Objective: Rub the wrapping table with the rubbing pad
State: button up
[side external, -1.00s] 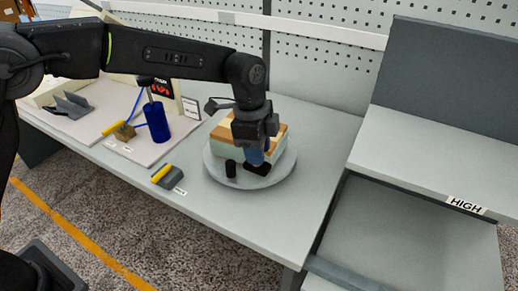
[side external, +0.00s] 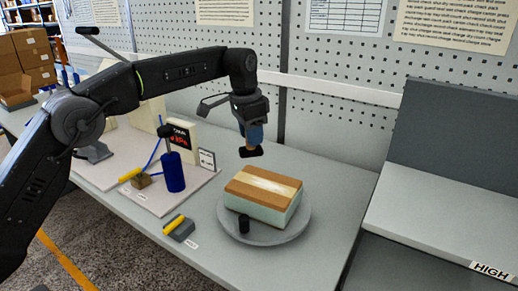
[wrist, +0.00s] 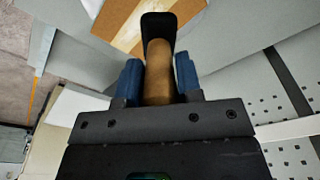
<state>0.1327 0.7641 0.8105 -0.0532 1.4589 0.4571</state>
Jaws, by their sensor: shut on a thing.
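My gripper (side external: 251,136) is shut on the rubbing pad (side external: 250,152), which has a brown handle and a black pad end. In the wrist view, the rubbing pad's handle (wrist: 158,85) sits between my blue fingertips. The pad hangs in the air above and behind the box, touching nothing that I can see. The wrapping table (side external: 268,238) is a round grey plate on the workbench. A box (side external: 264,192) with a brown top, a cream stripe and pale green sides rests on it.
A blue spindle (side external: 173,172) stands on a pale board at left, beside a yellow-handled tool (side external: 130,175). A grey and yellow tool (side external: 180,228) lies left of the plate. A grey shelf unit (side external: 445,160) bounds the right; a perforated wall (side external: 340,70) stands behind.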

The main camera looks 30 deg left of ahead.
aim_at(256, 156)
jog(key=shift+f, duration=2.75)
jog(key=shift+d+f, duration=0.35)
jog(key=shift+f, duration=0.35)
jog(key=shift+d+f, duration=0.35)
jog(key=shift+f, duration=0.3)
jog(key=shift+c, duration=0.3)
jog(key=shift+w+d, duration=0.2)
jog(key=shift+d, duration=2.25)
jog(key=shift+w+d, duration=0.15)
jog(key=shift+d, duration=2.3)
jog(key=shift+s+a, duration=0.2)
jog(key=shift+a, duration=2.7)
jog(key=shift+s+a, duration=0.15)
jog(key=shift+a, duration=2.7)
jog(key=shift+d+r, duration=0.15)
jog(key=shift+r, duration=4.05)
